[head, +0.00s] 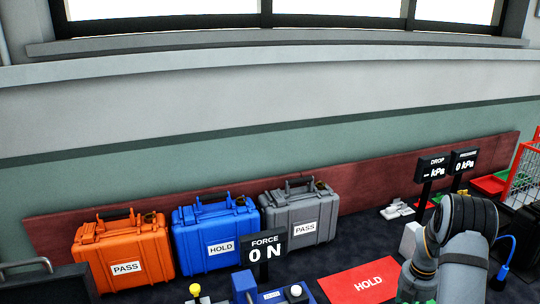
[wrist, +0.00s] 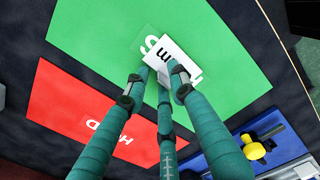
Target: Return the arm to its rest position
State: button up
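My gripper (wrist: 159,78) shows in the wrist view as teal fingers with dark joints, reaching down over a green mat (wrist: 215,40). The fingertips come together close around a white block-like piece marked "m" (wrist: 187,62), which covers part of the mat's white lettering. I cannot tell whether the fingers press on the piece or stand just clear of it. In the head view my arm fills the lower right, bent downward, and the fingers are out of sight.
A red HOLD mat (head: 362,283) lies left of my arm and beside the green mat in the wrist view. Orange (head: 124,252), blue (head: 217,238) and grey (head: 300,215) cases line the back. Display posts (head: 432,170) and a red wire basket (head: 523,178) stand at right.

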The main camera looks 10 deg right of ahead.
jog(key=shift+r, duration=1.9)
jog(key=shift+f, duration=0.1)
